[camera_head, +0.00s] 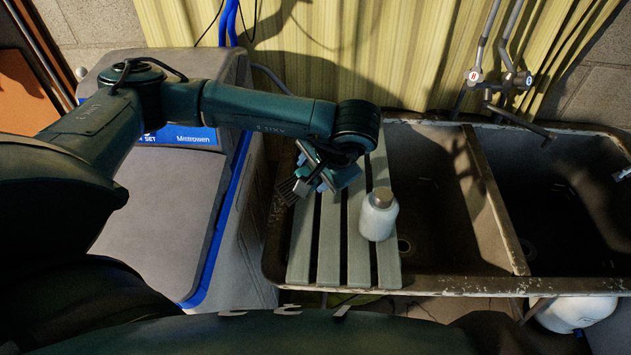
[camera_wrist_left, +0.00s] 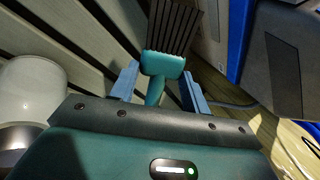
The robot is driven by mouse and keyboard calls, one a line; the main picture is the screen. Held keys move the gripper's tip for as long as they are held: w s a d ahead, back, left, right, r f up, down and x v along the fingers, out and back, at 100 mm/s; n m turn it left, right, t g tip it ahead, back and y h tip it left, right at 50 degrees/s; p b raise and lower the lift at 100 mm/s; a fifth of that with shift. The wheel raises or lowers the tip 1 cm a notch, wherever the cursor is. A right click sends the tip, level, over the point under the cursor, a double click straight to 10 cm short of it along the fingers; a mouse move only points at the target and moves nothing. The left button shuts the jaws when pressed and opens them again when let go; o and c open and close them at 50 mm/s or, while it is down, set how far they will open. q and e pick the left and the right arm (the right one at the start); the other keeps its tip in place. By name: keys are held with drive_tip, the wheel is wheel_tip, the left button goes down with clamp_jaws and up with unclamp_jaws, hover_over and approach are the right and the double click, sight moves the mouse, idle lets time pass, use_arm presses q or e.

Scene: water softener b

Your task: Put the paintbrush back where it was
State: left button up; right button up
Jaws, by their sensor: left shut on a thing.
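The paintbrush (camera_head: 288,190) has dark bristles and a teal handle. My left gripper (camera_head: 318,181) is shut on it, above the left part of the slatted board (camera_head: 330,245) over the sink. In the left wrist view, the paintbrush (camera_wrist_left: 166,62) sits between the two blue fingers of my left gripper (camera_wrist_left: 158,88), with its bristles pointing away from the palm. The lower end of the handle is hidden behind the gripper body. My right gripper is not in view.
A white bottle (camera_head: 378,214) stands on the right part of the board, and it also shows in the left wrist view (camera_wrist_left: 30,92). A grey and blue water softener (camera_head: 165,205) stands left of the sink (camera_head: 440,185). Taps (camera_head: 498,78) are at the back right.

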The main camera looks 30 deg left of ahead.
sight(318, 183)
use_arm(q)
wheel_tip(318, 183, down, 4)
drive_tip(key=shift+f, duration=0.1)
drive_tip(key=shift+f, duration=0.1)
